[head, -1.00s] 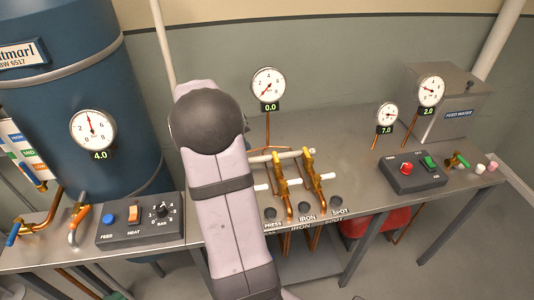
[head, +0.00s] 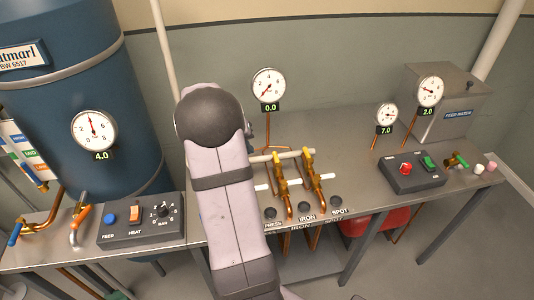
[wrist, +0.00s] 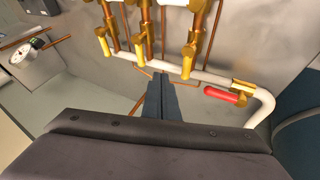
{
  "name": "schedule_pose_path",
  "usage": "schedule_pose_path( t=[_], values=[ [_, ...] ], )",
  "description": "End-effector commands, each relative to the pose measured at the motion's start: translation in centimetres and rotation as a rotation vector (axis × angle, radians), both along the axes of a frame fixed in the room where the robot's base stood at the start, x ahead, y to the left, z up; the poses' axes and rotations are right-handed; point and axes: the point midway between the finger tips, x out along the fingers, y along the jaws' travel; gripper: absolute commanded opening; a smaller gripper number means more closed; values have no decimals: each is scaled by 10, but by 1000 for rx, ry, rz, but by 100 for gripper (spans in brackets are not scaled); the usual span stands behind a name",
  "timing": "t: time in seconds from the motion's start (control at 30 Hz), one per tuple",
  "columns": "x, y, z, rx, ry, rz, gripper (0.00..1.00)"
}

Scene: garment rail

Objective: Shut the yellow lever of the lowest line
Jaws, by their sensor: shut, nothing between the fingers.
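In the wrist view, three copper lines rise from a white pipe (wrist: 210,77), each with a brass valve and a yellow lever. The left yellow lever (wrist: 114,42), the middle yellow lever (wrist: 140,49) and the right yellow lever (wrist: 187,66) all point towards the camera side. I cannot tell which line is the lowest. My gripper (wrist: 160,76) is shut and empty, just below the pipe in the picture, between the middle and right levers and apparently apart from them. In the head view my arm hides the gripper; two brass valves (head: 281,178) (head: 312,172) show right of it.
A red lever (wrist: 226,96) sits at the pipe's right end, close to my gripper. A gauge (head: 268,85) reading 0.0 stands behind the valves. Control boxes (head: 140,222) (head: 414,172) flank the bench, with a blue tank (head: 60,75) at left.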

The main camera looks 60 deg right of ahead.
Motion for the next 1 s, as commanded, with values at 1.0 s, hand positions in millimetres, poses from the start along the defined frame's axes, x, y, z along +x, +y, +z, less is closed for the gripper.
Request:
schedule_pose_path(
  t=[1.0],
  values=[
    [-32,-69,-69,0,-1,1,0]
  ],
)
